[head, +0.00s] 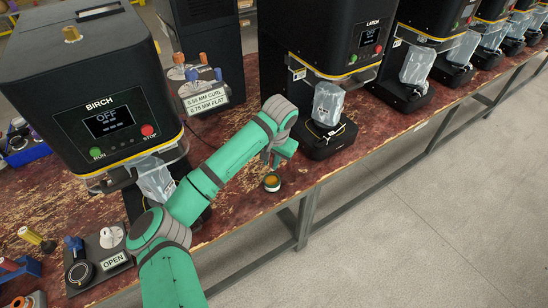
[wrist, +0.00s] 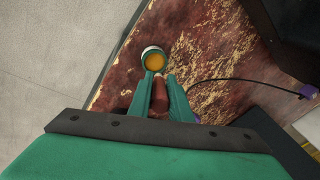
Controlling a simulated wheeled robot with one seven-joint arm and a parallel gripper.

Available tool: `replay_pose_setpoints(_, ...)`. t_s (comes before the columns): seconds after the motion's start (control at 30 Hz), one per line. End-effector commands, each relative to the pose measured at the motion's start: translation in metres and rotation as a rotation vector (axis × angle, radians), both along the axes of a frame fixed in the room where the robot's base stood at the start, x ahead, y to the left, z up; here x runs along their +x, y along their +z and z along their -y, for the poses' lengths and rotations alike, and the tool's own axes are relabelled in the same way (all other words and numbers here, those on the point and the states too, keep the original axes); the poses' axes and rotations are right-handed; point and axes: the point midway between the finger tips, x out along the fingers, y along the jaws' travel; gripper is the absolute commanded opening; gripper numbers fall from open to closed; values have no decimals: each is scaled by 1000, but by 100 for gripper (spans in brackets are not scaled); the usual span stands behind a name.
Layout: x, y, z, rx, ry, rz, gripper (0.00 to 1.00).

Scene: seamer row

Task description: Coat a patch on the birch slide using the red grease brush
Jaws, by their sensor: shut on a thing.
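My gripper (head: 271,161) is over the table near its front edge, between the BIRCH and LATCH machines. In the wrist view, its green fingers (wrist: 159,88) are shut on the red grease brush (wrist: 159,100), whose red handle points toward a small round pot (wrist: 153,60) of orange-yellow grease. The pot also shows in the head view (head: 272,182), just below my gripper. The brush's tip meets the pot's near rim in the picture; I cannot tell if it touches the grease. The BIRCH machine (head: 107,122) stands at left and reads OFF. I cannot make out its slide clearly.
The LATCH machine (head: 343,30) stands to the right, with more machines beyond. A labelled holder (head: 205,97) with orange and blue knobs stands behind my arm. A black OPEN plate (head: 113,262) lies at front left. The worn red table (head: 238,205) is clear around the pot.

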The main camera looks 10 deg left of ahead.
Motion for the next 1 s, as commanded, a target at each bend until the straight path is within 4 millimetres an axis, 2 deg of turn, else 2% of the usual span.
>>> replay_pose_setpoints(0.3,-1,-32,1,1,-1,-2,0)
replay_pose_setpoints(0.5,0,-45,4,0,-3,-2,0)
replay_pose_setpoints(1.0,0,-50,3,0,-3,-1,0)
